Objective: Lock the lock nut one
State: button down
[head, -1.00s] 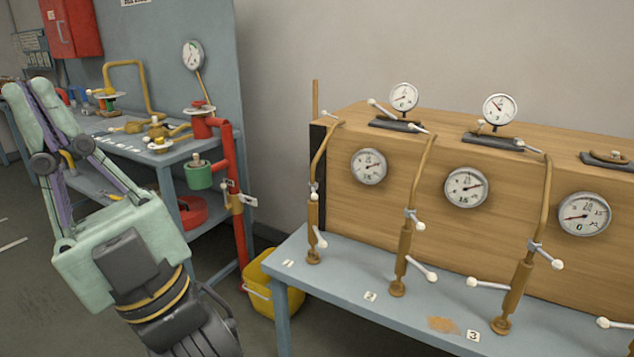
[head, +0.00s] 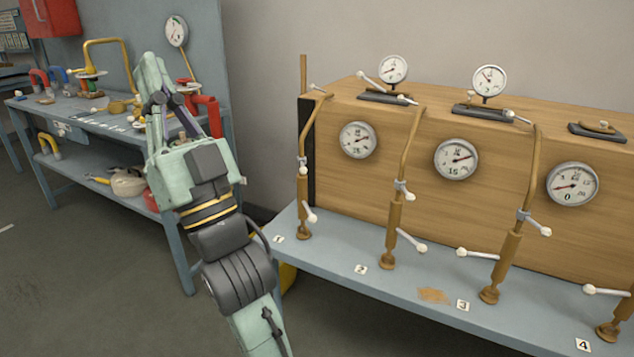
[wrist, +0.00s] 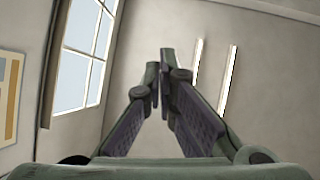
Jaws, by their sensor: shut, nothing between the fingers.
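The pipe stand labelled 1 (head: 303,205) is the leftmost brass pipe on the blue-grey bench. It has a small white-tipped fitting (head: 303,171) partway up and a white-tipped lever (head: 309,215) lower down. I cannot tell which of these parts is the lock nut. My gripper (head: 150,62) is raised to the left of stand 1, well apart from it and in front of the back workbench in the head view. The fingers are shut and empty. The wrist view shows the fingertips (wrist: 165,58) together, with only wall, window and ceiling lights beyond.
The wooden cabinet (head: 420,135) with dial gauges stands behind the pipes. More pipe stands, 2 (head: 388,235) and 3 (head: 500,255), have levers sticking out. A cluttered workbench (head: 70,115) is at the back left. Floor at the left front is clear.

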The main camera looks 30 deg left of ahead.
aim_at(303, 170)
jog(key=w+f+m+t+h+b, duration=0.1)
jog(key=w+f+m+t+h, duration=0.3)
jog(key=w, duration=0.3)
jog(key=w+f+m+t+h+b, duration=0.1)
jog(key=w+f+m+t+h, duration=0.15)
jog(key=w+f+m, duration=0.4)
jog(key=w+d+f+m+g+h+b, duration=0.1)
jog(key=w+d+f+m+h, duration=0.3)
jog(key=w+f, duration=0.7)
jog(key=w+d+f+m+g+h+b, duration=0.2)
jog(key=w+d+f+m+h+b, duration=0.1)
jog(key=w+d+f+m, duration=0.4)
jog(key=w+f+m+h, duration=0.1)
jog(key=w+f+m, duration=0.1)
jog(key=w+f, duration=0.2)
jog(key=shift+w+d+f, duration=0.15)
jog(key=shift+w+f, duration=0.1)
jog(key=shift+f, duration=0.15)
jog(key=w+a+r+p, duration=0.1)
jog(key=w+a, duration=0.4)
jog(key=a, duration=0.5)
jog(key=shift+a+r+p, duration=0.15)
jog(key=shift+a+p, duration=0.1)
jog(key=shift+p, duration=0.5)
jog(key=shift+s+a+m+t+h+p, duration=0.1)
jog(key=shift+m+t+h+p, duration=0.2)
jog(key=shift+h, duration=0.15)
